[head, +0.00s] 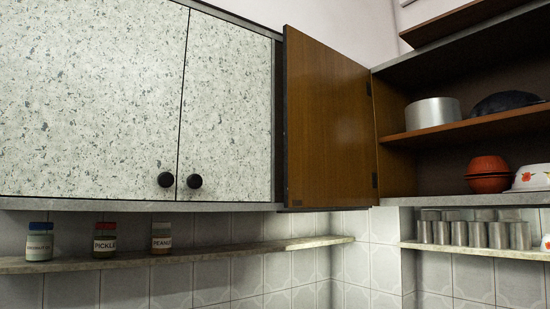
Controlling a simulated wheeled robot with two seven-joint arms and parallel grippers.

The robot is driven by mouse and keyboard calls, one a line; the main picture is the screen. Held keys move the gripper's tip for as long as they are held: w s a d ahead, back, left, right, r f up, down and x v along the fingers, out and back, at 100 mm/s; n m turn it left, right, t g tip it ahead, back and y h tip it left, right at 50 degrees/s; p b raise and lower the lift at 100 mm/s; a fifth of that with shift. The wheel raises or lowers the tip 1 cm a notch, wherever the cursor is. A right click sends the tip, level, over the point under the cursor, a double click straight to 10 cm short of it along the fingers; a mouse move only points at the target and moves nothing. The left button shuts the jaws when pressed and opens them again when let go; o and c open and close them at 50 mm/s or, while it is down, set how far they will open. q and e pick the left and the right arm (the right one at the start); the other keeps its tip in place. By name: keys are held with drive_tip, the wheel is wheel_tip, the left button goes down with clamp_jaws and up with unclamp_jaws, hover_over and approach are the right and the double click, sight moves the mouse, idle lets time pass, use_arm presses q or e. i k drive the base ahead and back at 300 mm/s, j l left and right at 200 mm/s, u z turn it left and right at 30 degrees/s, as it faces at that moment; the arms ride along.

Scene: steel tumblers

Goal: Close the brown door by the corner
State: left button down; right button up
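The brown door (329,125) by the corner stands open in the head view. Its brown wooden inner face shows, and its right edge is hinged to the right-hand cabinet (395,115). Its free edge reaches left, close to the speckled cabinet; I cannot tell whether they touch. Neither of my grippers shows in the head view.
Speckled white doors (85,100) with black knobs (166,180) are shut at left. Below, a narrow ledge (210,255) holds several labelled jars (105,240). Several steel tumblers (477,234) stand on a lower right shelf (500,252). A floral bowl (532,177) sits near the cabinet's front.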

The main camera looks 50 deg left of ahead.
sight(329, 154)
drive_tip(key=u, duration=0.45)
drive_tip(key=j+u, duration=0.1)
drive_tip(key=u, duration=0.75)
drive_tip(key=j+u, duration=0.1)
drive_tip(key=u, duration=0.35)
